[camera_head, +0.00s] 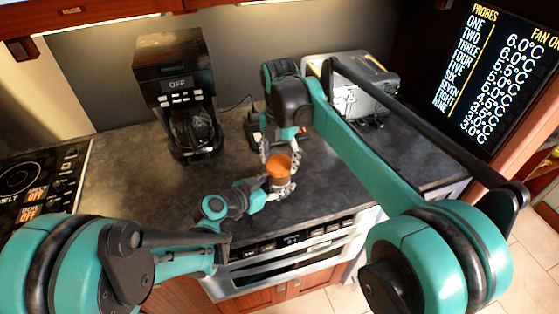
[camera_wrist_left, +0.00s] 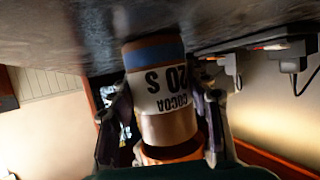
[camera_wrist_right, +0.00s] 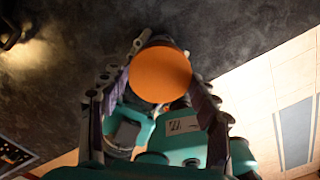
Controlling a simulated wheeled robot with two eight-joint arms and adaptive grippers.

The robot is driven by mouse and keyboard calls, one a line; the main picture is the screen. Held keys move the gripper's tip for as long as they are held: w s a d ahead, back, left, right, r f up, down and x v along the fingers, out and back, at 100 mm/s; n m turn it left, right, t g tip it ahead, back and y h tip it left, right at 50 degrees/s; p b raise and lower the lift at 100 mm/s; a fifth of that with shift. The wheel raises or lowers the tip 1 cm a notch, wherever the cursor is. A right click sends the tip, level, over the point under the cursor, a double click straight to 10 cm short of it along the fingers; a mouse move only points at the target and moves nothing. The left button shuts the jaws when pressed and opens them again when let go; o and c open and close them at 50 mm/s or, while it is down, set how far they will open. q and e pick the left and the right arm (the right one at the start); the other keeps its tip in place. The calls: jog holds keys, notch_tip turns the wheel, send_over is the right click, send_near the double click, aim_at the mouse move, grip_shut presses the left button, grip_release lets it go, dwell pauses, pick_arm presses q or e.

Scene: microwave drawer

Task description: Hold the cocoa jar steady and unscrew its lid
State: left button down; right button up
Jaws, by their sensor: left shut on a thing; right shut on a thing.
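The cocoa jar (camera_head: 279,185) stands on the dark counter near its front edge. It has an orange lid (camera_head: 278,162). In the left wrist view, which looks upside down, the jar (camera_wrist_left: 160,90) shows a white COCOA label and a blue band at its base. My left gripper (camera_head: 270,188) is shut around the jar's body from the left, a finger on each side. My right gripper (camera_head: 280,153) comes down from above and is shut around the lid. In the right wrist view the round lid (camera_wrist_right: 160,72) sits between the two fingers; their exact contact is partly hidden.
A black coffee maker (camera_head: 178,95) stands at the back left of the counter. A silver appliance (camera_head: 360,88) is at the back right, partly behind my right arm. A cooktop (camera_head: 30,180) is at the far left. The counter (camera_head: 130,185) left of the jar is clear.

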aim_at(279, 164)
jog(key=shift+r, duration=0.1)
jog(key=shift+r, duration=1.9)
pick_arm(q)
jog(key=c, duration=0.6)
grip_release()
jog(key=shift+c, duration=0.2)
